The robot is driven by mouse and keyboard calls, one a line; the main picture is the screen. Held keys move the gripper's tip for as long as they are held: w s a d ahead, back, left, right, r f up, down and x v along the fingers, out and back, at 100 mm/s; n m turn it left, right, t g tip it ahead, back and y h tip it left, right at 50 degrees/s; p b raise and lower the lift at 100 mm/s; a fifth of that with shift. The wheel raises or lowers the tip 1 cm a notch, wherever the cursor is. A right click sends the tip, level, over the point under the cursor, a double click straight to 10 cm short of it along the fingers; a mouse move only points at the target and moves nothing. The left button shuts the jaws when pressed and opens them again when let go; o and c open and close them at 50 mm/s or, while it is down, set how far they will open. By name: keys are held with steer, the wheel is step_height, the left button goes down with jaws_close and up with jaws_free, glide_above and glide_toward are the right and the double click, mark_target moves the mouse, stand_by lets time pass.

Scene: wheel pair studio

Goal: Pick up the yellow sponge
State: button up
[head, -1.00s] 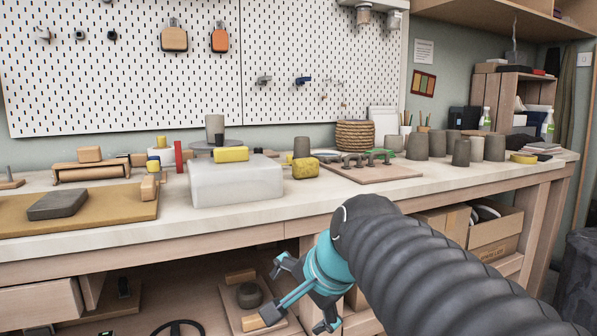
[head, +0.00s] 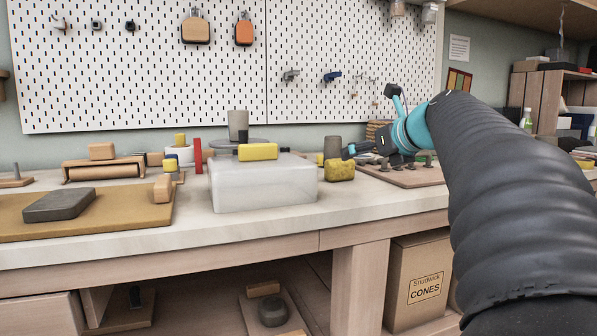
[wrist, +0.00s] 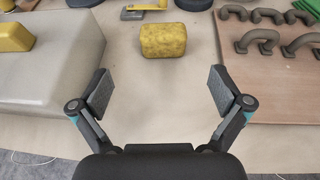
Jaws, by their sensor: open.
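The yellow sponge (head: 340,170) is a small rough block on the pale workbench, just right of the translucent box. In the wrist view the sponge (wrist: 163,40) lies ahead of my gripper (wrist: 161,92), centred between the two fingers but beyond their tips. My gripper is open and empty, with bench surface showing between its fingers. In the head view my gripper (head: 352,152) is above the bench, right of the sponge, and partly hides the things behind it.
The translucent box (head: 262,186) has a yellow block (head: 258,152) on its lid. A wooden board (head: 410,178) with dark curved pieces lies to the right. A grey cylinder (head: 332,147) stands behind the sponge. Bare bench lies in front of the sponge.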

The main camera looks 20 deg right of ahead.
mark_target(341, 162)
steer(key=x, duration=0.6)
steer(key=shift+f, duration=0.1)
steer(key=shift+b+x, duration=0.35)
steer(key=shift+x, duration=2.3)
steer(key=shift+w+d, duration=0.1)
steer(key=shift+d, duration=0.05)
steer(key=c, duration=1)
